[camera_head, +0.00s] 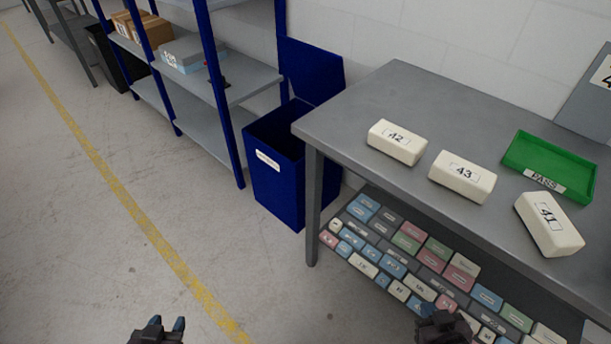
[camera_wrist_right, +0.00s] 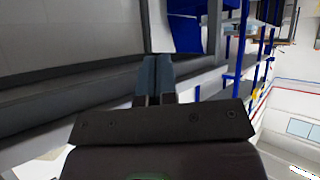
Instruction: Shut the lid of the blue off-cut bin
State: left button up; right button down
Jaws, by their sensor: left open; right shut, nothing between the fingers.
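The blue off-cut bin (camera_head: 275,182) stands on the floor between the blue shelf rack and the grey table. Its lid (camera_head: 311,71) is up, tilted back against the wall, and the bin's mouth is open. The table corner hides part of the bin's right side. My left gripper (camera_head: 166,325) is open and empty at the bottom edge of the head view, well short of the bin. My right gripper (camera_head: 440,322) is low at the table's front edge, away from the bin. In the right wrist view its fingers (camera_wrist_right: 156,75) are together with nothing between them.
The grey table (camera_head: 400,88) carries foam blocks 42 (camera_head: 397,142), 43 (camera_head: 462,177) and 41 (camera_head: 549,224) and a green PASS tray (camera_head: 550,165). Its lower shelf holds many coloured blocks. The shelf rack (camera_head: 217,80) stands left of the bin. The floor before the bin is clear.

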aim_at(316, 74)
jog(key=k+l, duration=0.1)
jog(key=i+j+z, duration=0.1)
jog(key=i+j, duration=0.7)
jog(key=j, duration=0.15)
jog(key=i+j+z, duration=0.15)
jog(key=i+j, duration=0.65)
jog(key=j, duration=0.25)
jog(key=l+z, duration=0.05)
